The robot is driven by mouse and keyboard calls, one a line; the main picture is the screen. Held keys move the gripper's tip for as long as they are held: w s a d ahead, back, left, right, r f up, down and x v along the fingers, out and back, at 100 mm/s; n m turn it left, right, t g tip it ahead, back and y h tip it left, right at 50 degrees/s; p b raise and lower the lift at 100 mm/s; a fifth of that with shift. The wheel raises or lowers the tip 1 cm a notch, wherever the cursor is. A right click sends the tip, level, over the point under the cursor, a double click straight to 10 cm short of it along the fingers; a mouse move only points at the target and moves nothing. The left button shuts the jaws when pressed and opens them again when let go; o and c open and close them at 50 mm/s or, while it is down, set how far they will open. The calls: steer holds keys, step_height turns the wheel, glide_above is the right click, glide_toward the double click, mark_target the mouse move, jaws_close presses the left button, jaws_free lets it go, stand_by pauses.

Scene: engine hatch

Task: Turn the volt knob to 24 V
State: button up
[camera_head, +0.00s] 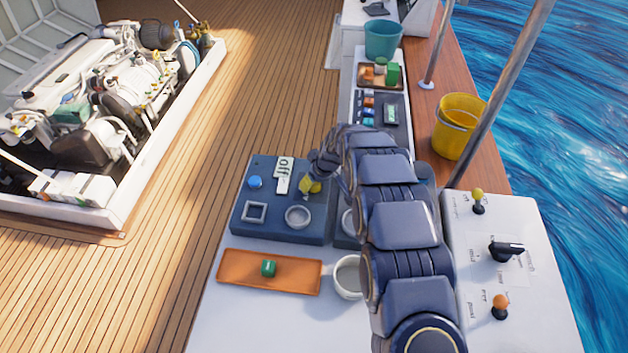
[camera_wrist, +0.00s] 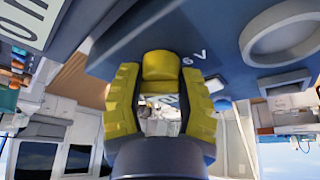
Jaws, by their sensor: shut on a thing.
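A blue-grey panel (camera_head: 270,222) stands on the white counter. My gripper (camera_head: 311,185) is at its upper right part, with yellow finger pads, and partly hidden by my own arm in the head view. In the wrist view a yellow round knob (camera_wrist: 160,66), taken to be the volt knob, sits between the two yellow pads of my gripper (camera_wrist: 160,85), which are shut on it. A white "6 V" mark (camera_wrist: 195,57) shows just right of the knob. Other volt marks and the knob's pointer cannot be made out, so its setting cannot be told.
The panel also has a blue button (camera_head: 255,182), an "off" label (camera_head: 284,164), a square frame (camera_head: 254,212) and a round ring (camera_head: 297,215). An orange tray (camera_head: 238,267) and a white mug (camera_head: 346,290) are in front. A white lever panel (camera_head: 480,225) is right.

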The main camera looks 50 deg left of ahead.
steer(key=m+t, duration=0.1)
steer(key=m, duration=0.2)
steer(key=m+t, duration=0.1)
steer(key=m, duration=0.1)
steer(key=shift+f+m+h, duration=0.1)
steer(key=shift+m+h, duration=0.3)
steer(key=m, duration=0.2)
steer(key=m+t+h, duration=0.1)
steer(key=m, duration=0.2)
steer(key=shift+t+h, duration=0.3)
steer(key=m, duration=0.3)
steer(key=shift+h, duration=0.4)
steer(key=m+h, duration=0.1)
steer(key=m, duration=0.2)
steer(key=shift+s+m+t, duration=0.1)
steer(key=shift+m+t, duration=0.2)
steer(key=shift+m, duration=0.1)
steer(key=shift+m+h, duration=1)
steer(key=shift+m, duration=1)
steer(key=shift+d+m, duration=0.1)
steer(key=shift+m, duration=0.3)
steer(key=o, duration=1.1)
